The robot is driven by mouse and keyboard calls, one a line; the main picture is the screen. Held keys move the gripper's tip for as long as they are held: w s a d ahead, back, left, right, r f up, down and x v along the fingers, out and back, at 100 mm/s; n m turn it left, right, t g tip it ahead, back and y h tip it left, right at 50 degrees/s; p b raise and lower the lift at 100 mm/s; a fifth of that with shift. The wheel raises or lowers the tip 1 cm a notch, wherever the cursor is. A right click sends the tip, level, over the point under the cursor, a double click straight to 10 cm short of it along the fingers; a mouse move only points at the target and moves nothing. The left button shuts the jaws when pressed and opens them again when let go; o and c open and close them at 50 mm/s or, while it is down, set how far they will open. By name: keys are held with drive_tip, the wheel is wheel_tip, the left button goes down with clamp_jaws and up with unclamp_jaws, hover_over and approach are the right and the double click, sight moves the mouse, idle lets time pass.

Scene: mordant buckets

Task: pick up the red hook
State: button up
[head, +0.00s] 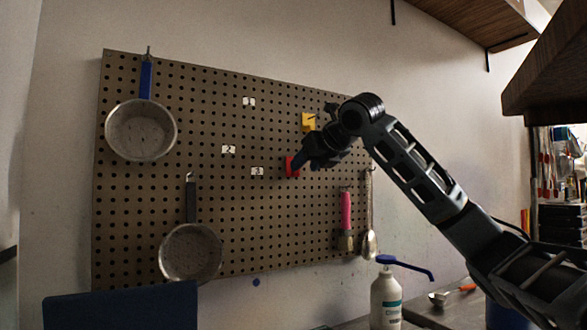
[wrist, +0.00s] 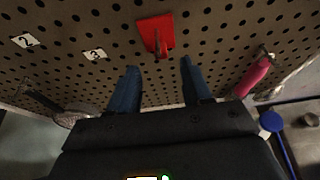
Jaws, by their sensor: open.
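The red hook (wrist: 155,34) is on the pegboard, with a flat red plate and a part that sticks out toward me. In the wrist view it stands just beyond my gripper (wrist: 160,76), roughly centred between the two blue fingers. The fingers are apart with nothing between them. In the head view the red hook (head: 291,167) is partly hidden behind my gripper (head: 300,163), which is close in front of it. I cannot tell from these views whether a finger touches it.
The pegboard (head: 215,130) also holds a yellow hook (head: 308,122), two pans (head: 141,130), a pink-handled brush (head: 346,215), a ladle (head: 369,243) and white number labels (head: 228,150). A pump bottle (head: 386,300) stands below on the counter.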

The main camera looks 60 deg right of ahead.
drive_tip(key=x, duration=0.3)
drive_tip(key=shift+w+d, duration=0.2)
drive_tip(key=shift+w, duration=0.05)
drive_tip(key=shift+c, duration=0.5)
clamp_jaws()
